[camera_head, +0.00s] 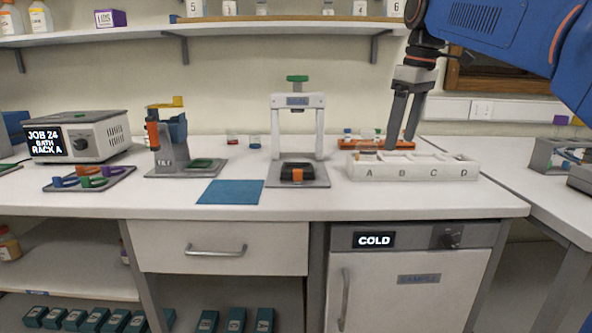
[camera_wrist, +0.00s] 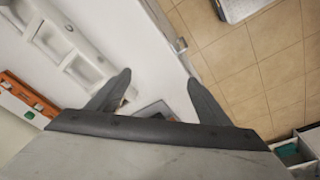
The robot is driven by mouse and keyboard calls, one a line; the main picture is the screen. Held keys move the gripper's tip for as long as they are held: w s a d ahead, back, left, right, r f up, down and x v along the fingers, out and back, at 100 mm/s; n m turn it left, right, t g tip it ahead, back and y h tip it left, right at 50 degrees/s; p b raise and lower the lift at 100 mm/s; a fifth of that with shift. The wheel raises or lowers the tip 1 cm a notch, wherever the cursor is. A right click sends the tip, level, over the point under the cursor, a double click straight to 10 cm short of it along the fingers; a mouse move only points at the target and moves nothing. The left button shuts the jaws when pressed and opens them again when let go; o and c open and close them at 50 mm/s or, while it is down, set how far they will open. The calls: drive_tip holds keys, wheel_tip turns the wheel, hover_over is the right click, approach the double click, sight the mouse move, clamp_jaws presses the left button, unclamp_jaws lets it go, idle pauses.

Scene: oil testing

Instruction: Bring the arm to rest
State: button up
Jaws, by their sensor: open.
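My gripper (camera_head: 401,143) hangs from my blue arm at the right of the head view, pointing down above the white rack (camera_head: 415,172) marked A, B, C, D. In the wrist view my gripper (camera_wrist: 157,82) has its two dark fingers spread apart with nothing between them. The wrist view shows the white rack (camera_wrist: 75,50) at the upper left, beside the fingers. In the head view the fingers overlap the back of the rack; I cannot tell the exact gap.
An orange rack (camera_head: 375,144) stands behind the white one. A white press-like stand (camera_head: 298,130), a blue mat (camera_head: 230,192), a grey-blue device (camera_head: 172,145) and a box reading JOB 24 (camera_head: 80,137) stand to the left. A shelf (camera_head: 240,24) runs above. The counter's front strip is clear.

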drive_tip(key=s+d+f+m+t, duration=0.1)
drive_tip(key=s+f+m, duration=0.3)
drive_tip(key=s+f, duration=1)
drive_tip(key=s+d+f+m+t+h, duration=0.1)
drive_tip(key=s+d+f+m, duration=0.3)
drive_tip(key=s+f, duration=0.9)
wheel_tip(320, 180, down, 6)
drive_tip(key=shift+s+r+m+t, duration=0.15)
drive_tip(key=shift+s+m+t, duration=0.25)
drive_tip(key=shift+m+t, duration=0.25)
